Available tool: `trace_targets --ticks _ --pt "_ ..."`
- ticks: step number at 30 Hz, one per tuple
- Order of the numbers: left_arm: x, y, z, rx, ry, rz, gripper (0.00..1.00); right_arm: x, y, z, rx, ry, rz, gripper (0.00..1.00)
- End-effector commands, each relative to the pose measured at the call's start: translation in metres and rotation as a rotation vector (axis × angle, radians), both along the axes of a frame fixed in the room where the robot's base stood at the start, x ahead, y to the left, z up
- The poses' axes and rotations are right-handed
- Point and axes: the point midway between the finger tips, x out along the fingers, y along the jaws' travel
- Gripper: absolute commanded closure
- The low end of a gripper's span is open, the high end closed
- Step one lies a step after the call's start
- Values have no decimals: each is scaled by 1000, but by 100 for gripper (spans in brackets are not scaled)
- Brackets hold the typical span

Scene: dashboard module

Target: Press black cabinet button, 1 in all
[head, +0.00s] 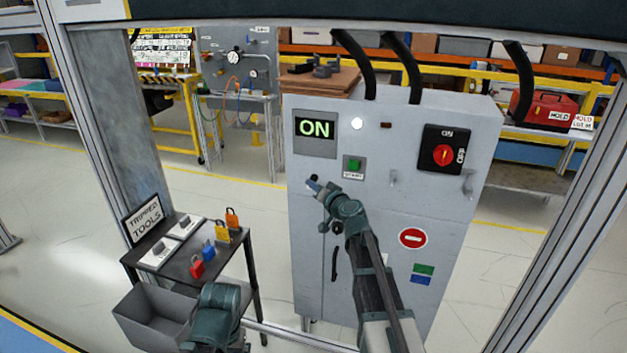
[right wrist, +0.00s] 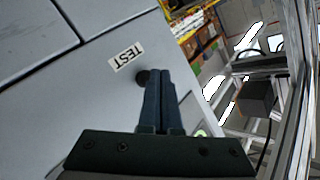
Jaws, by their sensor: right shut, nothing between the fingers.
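The grey cabinet (head: 380,225) stands in front of me. In the right wrist view its black button (right wrist: 141,77) is a small dark round knob beside the TEST label (right wrist: 126,56), partly covered by my fingers. My right gripper (right wrist: 158,76) is shut and empty, its fingertips right at the edge of the button. Whether they touch it I cannot tell. In the head view the right gripper (head: 314,186) is at the cabinet's left front, below the ON display (head: 315,128); the button is barely visible there.
The cabinet front also has a green START button (head: 354,165), a red and yellow rotary switch (head: 444,154) and a no-entry sign (head: 412,238). A tool table (head: 182,262) with padlocks and a grey bin (head: 150,310) stand at left. Metal frame posts flank the cabinet.

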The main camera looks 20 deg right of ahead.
Motion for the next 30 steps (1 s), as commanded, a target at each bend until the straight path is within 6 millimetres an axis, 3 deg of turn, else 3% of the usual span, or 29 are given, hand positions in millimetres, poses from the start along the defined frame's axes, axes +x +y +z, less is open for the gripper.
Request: trace_targets --ticks 30 --pt "0 0 0 0 0 0 8 10 -7 0 0 0 0 100"
